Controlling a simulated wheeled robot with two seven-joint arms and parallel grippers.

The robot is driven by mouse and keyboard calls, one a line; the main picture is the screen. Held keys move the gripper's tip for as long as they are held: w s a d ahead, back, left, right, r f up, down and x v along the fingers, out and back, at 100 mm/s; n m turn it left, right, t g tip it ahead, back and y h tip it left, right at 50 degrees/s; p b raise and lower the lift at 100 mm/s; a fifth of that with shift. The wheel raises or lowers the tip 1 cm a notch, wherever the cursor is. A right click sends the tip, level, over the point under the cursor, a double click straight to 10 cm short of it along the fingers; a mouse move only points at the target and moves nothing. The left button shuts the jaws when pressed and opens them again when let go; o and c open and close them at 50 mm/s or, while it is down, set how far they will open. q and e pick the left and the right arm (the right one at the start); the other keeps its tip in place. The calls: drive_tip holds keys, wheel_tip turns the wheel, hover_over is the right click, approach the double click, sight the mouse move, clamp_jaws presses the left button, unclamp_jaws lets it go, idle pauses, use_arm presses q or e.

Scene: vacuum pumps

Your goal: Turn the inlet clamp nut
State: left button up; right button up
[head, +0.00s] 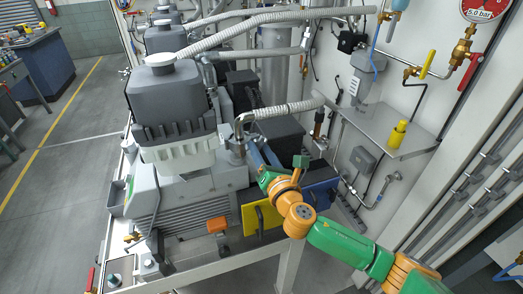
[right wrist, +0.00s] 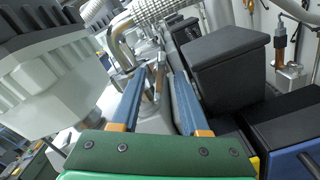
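My right gripper (head: 260,151) reaches in from the lower right, with its blue fingers by the foot of the bent metal inlet pipe (head: 240,122). In the right wrist view the two fingers of the gripper (right wrist: 160,72) stand apart, with a gap between them. A small metal upright part (right wrist: 158,82), perhaps the clamp's bolt or nut, shows in that gap; I see no contact with either finger. The inlet pipe (right wrist: 118,48) bends down just left of the fingers. The clamp nut is too small to make out surely in the head view. My left gripper is not in view.
The grey pump (head: 175,100) with its large housing stands left of the gripper. A black box (right wrist: 225,65) is close on the right of the fingers. A ribbed hose (head: 290,108) runs above. A metal shelf (head: 385,135) with a yellow bottle (head: 397,134) is at the right.

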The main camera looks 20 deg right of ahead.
drive_tip(key=shift+s, duration=0.1)
drive_tip(key=shift+s, duration=0.95)
drive_tip(key=s, duration=0.6)
drive_tip(key=shift+d, duration=0.2)
